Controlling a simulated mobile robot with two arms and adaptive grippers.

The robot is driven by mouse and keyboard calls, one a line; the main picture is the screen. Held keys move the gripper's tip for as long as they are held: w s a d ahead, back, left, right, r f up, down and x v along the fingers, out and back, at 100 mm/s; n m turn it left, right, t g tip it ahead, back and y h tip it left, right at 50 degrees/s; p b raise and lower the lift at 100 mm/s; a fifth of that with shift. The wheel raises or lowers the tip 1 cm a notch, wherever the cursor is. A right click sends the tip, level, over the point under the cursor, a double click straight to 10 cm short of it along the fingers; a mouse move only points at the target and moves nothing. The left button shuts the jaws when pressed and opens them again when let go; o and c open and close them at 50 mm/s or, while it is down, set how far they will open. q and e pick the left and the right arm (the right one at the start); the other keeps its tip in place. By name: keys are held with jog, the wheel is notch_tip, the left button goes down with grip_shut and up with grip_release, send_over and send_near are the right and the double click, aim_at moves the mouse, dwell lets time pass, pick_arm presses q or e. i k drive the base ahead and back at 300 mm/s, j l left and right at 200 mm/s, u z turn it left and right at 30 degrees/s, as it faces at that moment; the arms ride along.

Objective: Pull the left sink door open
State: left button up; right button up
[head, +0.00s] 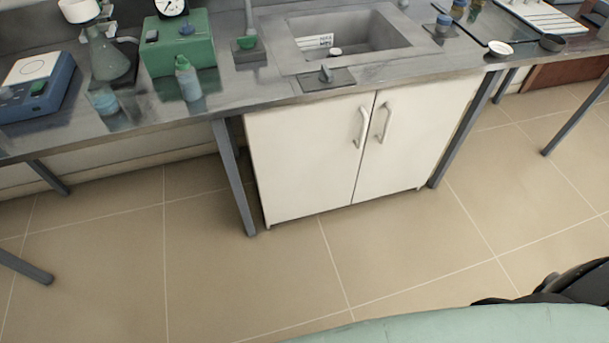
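The left sink door (302,160) is a white cabinet panel under the steel bench top. It is shut, and its upright white handle (361,128) is near its right edge. The right sink door (418,130) is beside it, also shut, with its own handle (383,122) near the middle seam. The sink (375,38) is set in the bench top above both doors. Neither gripper shows in the head view. A dark part at the lower right edge looks like part of my arm, well away from the doors.
The bench top (270,90) carries a blue stirrer (40,85), a flask (105,58), a green box (180,45) and a bottle (187,80). Bench legs (232,175) stand on either side of the cabinet. The tiled floor (400,240) before the doors is clear.

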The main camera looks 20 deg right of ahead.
aim_at(306, 156)
jog(key=i+z, duration=0.2)
jog(key=z, duration=0.2)
jog(key=i+j+z, duration=0.1)
jog(key=i+z, duration=0.15)
jog(key=z, duration=0.15)
jog(key=i+j+z, duration=0.15)
jog(key=z, duration=0.25)
